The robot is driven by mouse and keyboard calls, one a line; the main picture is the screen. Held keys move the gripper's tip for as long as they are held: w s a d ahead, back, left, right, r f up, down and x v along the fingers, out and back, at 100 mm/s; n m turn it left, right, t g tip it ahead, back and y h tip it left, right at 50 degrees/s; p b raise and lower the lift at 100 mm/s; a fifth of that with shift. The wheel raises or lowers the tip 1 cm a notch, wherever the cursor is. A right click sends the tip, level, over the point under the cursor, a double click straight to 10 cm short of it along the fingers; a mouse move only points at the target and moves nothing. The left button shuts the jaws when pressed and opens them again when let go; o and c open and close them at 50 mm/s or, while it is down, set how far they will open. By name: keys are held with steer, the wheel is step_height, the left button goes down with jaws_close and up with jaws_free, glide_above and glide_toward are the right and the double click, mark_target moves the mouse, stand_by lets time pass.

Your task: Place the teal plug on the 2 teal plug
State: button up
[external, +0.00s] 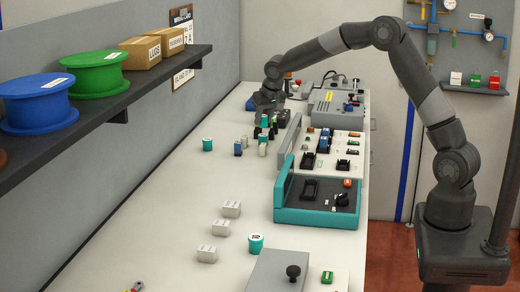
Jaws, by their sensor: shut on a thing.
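A teal plug with a white marked top (256,243) stands upright on the bench at the front. Another teal plug with a white top (207,145) stands farther back on the left; the marks are too small to read surely. My gripper (264,124) is far back over the bench, pointing down among several small parts. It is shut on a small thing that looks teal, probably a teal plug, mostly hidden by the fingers. Both standing teal plugs are clear of my gripper.
A teal tray (316,213) and a grey-white parts panel (340,148) lie along the right. Several white blocks (221,228) stand near the front. A blue part (238,148) stands close to my gripper. The bench's left side is mostly free, under a shelf with spools (95,73).

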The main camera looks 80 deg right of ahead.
mark_target(266, 118)
steer(key=shift+f, duration=1.45)
steer(key=shift+f, duration=0.1)
steer(key=o, duration=1)
